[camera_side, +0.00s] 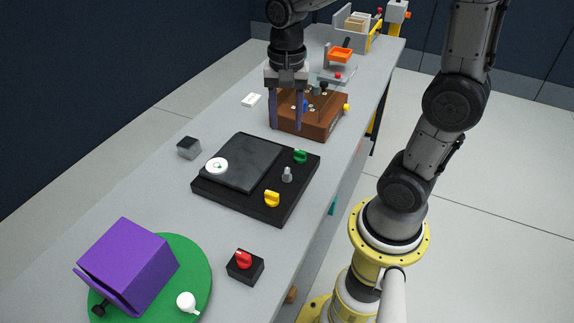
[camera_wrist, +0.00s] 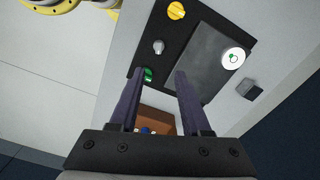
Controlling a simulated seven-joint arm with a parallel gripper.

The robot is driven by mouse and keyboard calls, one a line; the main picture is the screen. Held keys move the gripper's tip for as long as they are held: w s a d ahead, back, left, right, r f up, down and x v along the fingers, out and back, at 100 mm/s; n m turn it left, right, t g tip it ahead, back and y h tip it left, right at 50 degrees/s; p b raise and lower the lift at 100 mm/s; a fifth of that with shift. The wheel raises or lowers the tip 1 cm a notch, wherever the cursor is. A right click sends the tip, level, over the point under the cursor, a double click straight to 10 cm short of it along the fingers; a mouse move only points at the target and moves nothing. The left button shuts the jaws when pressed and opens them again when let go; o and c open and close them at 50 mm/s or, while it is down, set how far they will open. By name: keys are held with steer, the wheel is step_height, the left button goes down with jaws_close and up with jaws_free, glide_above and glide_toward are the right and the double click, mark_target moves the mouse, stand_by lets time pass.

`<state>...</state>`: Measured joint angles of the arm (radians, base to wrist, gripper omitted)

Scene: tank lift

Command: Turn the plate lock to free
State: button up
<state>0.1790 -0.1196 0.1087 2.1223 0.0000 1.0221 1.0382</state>
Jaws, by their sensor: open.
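A black base (camera_side: 285,208) on the table carries a dark square plate (camera_side: 243,160) with a white round dial (camera_side: 217,166) at its left corner. On the base beside the plate are a green knob (camera_side: 300,157), a grey post-like knob (camera_side: 287,175) and a yellow knob (camera_side: 271,199). No label shows which of them is the plate lock. My gripper (camera_side: 286,126) is open and empty, pointing down past the base's far edge, by the brown box. In the wrist view the green knob (camera_wrist: 148,75) appears near the left fingertip, with the yellow knob (camera_wrist: 176,10) farther off.
A brown wooden box (camera_side: 318,118) with small knobs stands close to my fingers. A grey cube (camera_side: 189,148) lies left of the base. Nearer are a red knob on a black box (camera_side: 245,266) and a purple block (camera_side: 130,262) on a green disc (camera_side: 195,260).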

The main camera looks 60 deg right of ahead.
mark_target(287, 170)
step_height(287, 170, down, 14)
steer(key=shift+d+f, duration=0.1)
stand_by(0.5)
steer(key=shift+c, duration=0.3)
jaws_close()
